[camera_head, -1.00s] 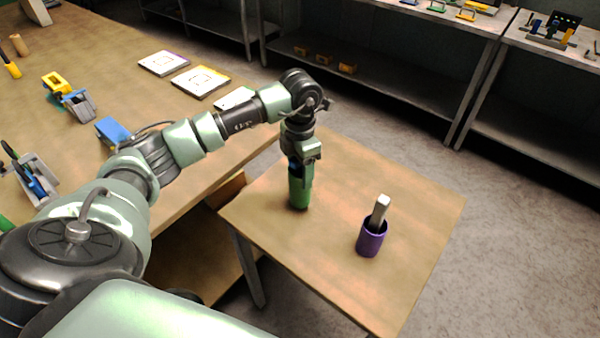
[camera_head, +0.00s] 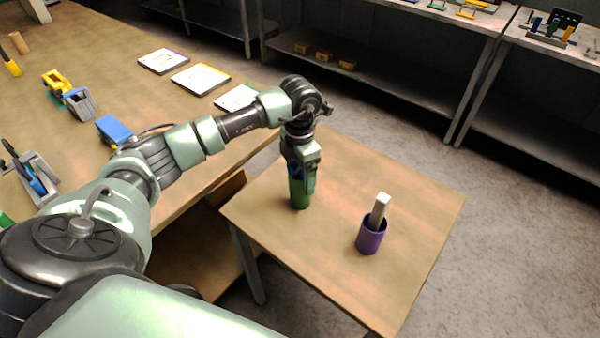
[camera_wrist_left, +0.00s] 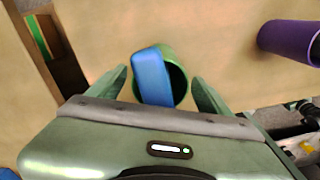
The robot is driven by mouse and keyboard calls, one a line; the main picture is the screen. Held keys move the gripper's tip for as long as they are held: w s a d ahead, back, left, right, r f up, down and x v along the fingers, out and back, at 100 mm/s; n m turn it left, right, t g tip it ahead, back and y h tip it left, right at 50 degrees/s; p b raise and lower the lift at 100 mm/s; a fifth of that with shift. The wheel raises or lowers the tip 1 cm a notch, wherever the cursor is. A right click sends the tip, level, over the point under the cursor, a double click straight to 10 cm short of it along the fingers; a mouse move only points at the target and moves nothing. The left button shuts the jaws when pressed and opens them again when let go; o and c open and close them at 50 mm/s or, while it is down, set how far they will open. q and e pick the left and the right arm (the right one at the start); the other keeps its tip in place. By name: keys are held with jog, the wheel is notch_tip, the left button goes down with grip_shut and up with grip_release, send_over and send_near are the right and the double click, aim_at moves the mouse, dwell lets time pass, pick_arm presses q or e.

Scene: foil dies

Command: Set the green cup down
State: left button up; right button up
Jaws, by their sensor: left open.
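The green cup (camera_head: 300,194) stands upright on the small wooden table (camera_head: 340,285), near its left side. A blue block stands inside the cup and leans toward one side; it shows clearly in the left wrist view (camera_wrist_left: 152,76). The cup's rim (camera_wrist_left: 177,82) also shows there. My left gripper (camera_head: 300,177) is at the cup from above, its fingers apart on either side of the cup, with gaps between fingers and cup in the wrist view (camera_wrist_left: 160,85). My right gripper is not in view.
A purple cup (camera_head: 371,236) with a pale bar (camera_head: 379,208) stands to the right on the same table. A long workbench (camera_head: 130,50) at left holds flat cards, a blue block (camera_head: 115,130) and tools. Shelves (camera_head: 400,90) stand behind. The small table's front is clear.

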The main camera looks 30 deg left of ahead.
pick_arm(q)
notch_tip(320, 180, up, 11)
jog(key=b, duration=0.2)
jog(key=shift+f+b, duration=0.15)
jog(key=shift+b, duration=0.25)
jog(key=shift+r, duration=0.7)
jog(key=shift+s+f, duration=0.1)
